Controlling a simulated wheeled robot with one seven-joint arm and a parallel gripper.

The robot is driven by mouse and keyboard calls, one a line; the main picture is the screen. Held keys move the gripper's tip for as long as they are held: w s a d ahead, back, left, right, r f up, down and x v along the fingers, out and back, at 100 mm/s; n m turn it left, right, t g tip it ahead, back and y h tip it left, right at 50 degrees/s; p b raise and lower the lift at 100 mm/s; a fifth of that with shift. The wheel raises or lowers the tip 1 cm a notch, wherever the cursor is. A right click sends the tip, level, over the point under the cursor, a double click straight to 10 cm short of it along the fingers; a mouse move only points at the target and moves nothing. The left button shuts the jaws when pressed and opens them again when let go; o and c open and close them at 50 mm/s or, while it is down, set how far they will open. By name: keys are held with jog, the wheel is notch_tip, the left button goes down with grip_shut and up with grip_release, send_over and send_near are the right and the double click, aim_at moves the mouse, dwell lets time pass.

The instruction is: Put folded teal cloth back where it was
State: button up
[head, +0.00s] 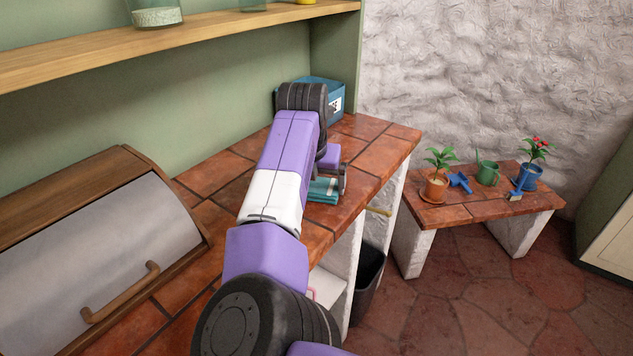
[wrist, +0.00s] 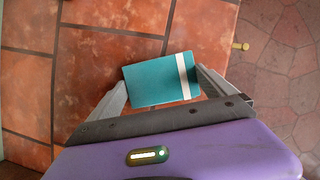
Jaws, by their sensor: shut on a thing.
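The folded teal cloth (wrist: 155,82) has a white stripe near its right end. In the wrist view it sits between the two fingers of my gripper (wrist: 160,92), which is shut on it. In the head view the cloth (head: 322,190) shows at the counter's right part, beside my gripper (head: 340,178), partly hidden by my arm. It appears at or just above the tiled counter top (head: 220,165); I cannot tell whether it touches the tiles.
A wooden bread box (head: 120,240) stands at the counter's near left. A blue box (head: 335,92) stands at the far end. A wooden shelf (head: 200,38) runs above. A low tiled bench (head: 470,210) with potted plants is to the right. A dark bin (head: 368,280) is below.

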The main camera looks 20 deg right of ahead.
jog(key=o, duration=0.9)
jog(key=shift+o, duration=0.2)
jog(key=v, duration=1.2)
jog(key=shift+w+r, duration=0.1)
